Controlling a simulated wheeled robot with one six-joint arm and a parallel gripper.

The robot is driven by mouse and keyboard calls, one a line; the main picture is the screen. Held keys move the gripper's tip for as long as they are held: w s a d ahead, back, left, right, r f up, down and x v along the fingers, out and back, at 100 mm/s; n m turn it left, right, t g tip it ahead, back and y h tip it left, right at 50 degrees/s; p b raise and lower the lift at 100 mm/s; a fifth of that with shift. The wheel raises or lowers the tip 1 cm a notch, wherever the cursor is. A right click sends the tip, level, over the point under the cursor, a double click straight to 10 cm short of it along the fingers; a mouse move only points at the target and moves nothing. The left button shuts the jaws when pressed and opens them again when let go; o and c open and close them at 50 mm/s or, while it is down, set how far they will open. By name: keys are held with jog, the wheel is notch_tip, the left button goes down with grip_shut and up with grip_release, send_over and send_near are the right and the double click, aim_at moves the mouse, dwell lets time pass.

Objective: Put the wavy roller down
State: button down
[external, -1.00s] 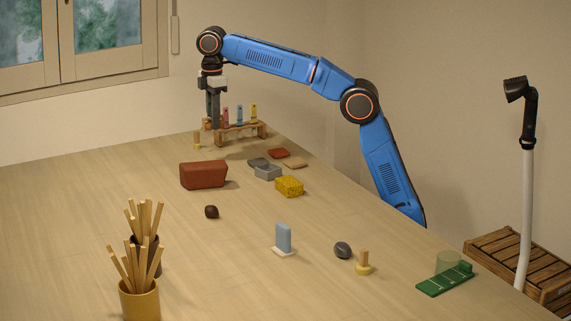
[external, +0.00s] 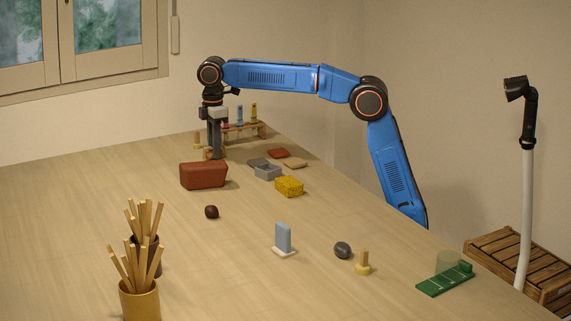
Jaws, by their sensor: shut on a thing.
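My gripper (external: 214,152) points straight down at the far end of the table, just behind the red-brown block. It is shut on a small terracotta-coloured piece, which I take to be the wavy roller (external: 208,154). Only a little of the piece shows between and beside the dark fingers, and its wavy surface is too small to make out. It is low, close to the table top (external: 110,200). The block may hide its lower end, so I cannot tell whether it touches the table.
The red-brown block (external: 203,176) stands just in front of my gripper. A wooden rack (external: 262,130) with coloured upright pieces is behind it. A grey box (external: 267,173), yellow sponge-like block (external: 289,186) and flat tiles (external: 278,153) lie to the right.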

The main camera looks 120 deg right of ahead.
jog(key=shift+f, duration=0.5)
jog(key=shift+s+f, duration=0.1)
jog(key=shift+f, duration=0.1)
jog(key=c, duration=1.5)
grip_release()
jog(key=shift+c, duration=0.2)
notch_tip(320, 180, up, 12)
jog(key=shift+r, duration=0.75)
